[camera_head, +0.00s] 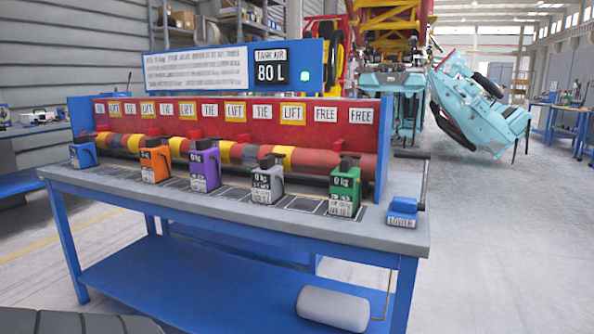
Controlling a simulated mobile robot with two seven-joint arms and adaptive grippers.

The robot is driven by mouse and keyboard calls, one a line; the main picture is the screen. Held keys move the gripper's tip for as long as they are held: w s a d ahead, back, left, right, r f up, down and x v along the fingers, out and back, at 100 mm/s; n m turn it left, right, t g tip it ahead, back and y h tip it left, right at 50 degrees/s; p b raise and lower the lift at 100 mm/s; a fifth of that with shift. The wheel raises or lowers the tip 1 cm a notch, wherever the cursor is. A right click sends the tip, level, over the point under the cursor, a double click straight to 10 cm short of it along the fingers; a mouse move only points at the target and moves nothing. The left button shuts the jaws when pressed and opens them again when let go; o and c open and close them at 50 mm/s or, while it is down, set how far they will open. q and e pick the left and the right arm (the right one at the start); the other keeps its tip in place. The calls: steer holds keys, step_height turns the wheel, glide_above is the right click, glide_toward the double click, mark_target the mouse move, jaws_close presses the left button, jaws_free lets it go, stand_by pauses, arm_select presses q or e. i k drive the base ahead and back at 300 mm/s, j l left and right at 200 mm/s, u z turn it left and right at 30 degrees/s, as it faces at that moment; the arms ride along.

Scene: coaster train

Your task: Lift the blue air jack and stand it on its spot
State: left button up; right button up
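A small blue jack (84,155) with a pale label and a dark top stands upright at the left end of the grey bench top (120,190). It is beside the long roller of coloured sections. Its label is too small to read. Marked rectangles (308,206) run along the bench top; whether one lies under the blue jack I cannot tell. Another blue block (403,212), with a label that seems to read LOWER and a dark handle, sits at the right front corner. Neither of my grippers is in view.
Orange (154,162), purple (204,168), grey (267,182) and green (344,190) jacks stand in a row before the roller (240,153). A red panel (240,118) with LIFT, TIE and FREE labels rises behind. A tank (333,309) lies on the lower shelf.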

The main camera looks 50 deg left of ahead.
mark_target(84, 151)
steer(key=u, duration=2.3)
